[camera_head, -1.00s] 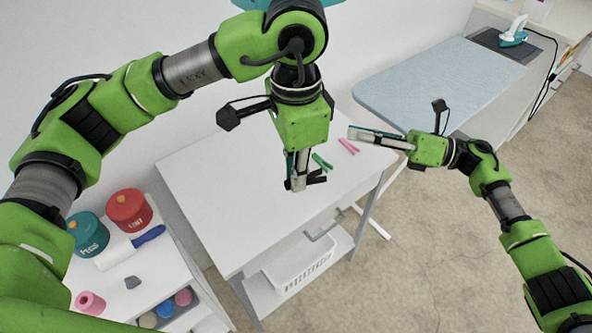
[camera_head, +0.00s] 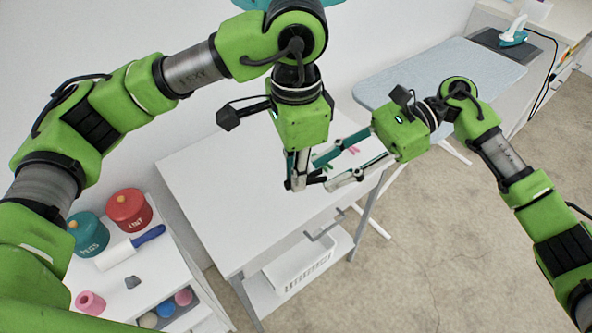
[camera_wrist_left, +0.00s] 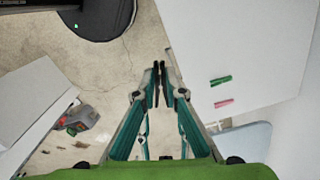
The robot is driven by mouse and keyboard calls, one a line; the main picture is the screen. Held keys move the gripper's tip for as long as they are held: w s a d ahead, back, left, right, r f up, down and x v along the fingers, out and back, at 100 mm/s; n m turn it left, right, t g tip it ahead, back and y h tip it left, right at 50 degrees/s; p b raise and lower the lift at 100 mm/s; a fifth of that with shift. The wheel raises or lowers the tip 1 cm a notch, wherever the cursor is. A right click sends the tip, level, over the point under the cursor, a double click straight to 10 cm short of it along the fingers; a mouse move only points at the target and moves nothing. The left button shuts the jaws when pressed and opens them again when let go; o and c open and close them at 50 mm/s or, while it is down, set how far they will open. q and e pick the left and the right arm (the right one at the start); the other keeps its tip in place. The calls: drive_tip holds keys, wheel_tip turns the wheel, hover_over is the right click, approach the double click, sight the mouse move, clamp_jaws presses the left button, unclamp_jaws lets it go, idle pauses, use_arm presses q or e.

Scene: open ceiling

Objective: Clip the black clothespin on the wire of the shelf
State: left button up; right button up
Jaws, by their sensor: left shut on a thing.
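My left gripper (camera_head: 300,187) points down over the front of the white table (camera_head: 215,200) and is shut on the black clothespin (camera_head: 318,179), which sticks out to the right of its tips. In the left wrist view, dark clothespin parts (camera_wrist_left: 162,72) show between its fingertips (camera_wrist_left: 161,90). My right gripper (camera_head: 322,174) is open, with its two fingers spread close to the right of the left gripper, near the clothespin's end. Whether they touch, I cannot tell. I cannot make out a shelf wire.
A green clothespin (camera_wrist_left: 220,81) and a pink clothespin (camera_wrist_left: 223,103) lie on the table. A white basket (camera_head: 298,272) stands on the lower shelf. A side cart at left holds a red tin (camera_head: 128,210) and a teal tin (camera_head: 88,235). An ironing board (camera_head: 440,75) stands behind.

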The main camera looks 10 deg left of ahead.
drive_tip(key=shift+x, duration=1.2)
use_arm(q)
drive_tip(key=shift+c, duration=0.2)
use_arm(e)
drive_tip(key=c, duration=0.9)
use_arm(q)
drive_tip(key=o, duration=0.9)
use_arm(e)
drive_tip(key=shift+c, duration=0.2)
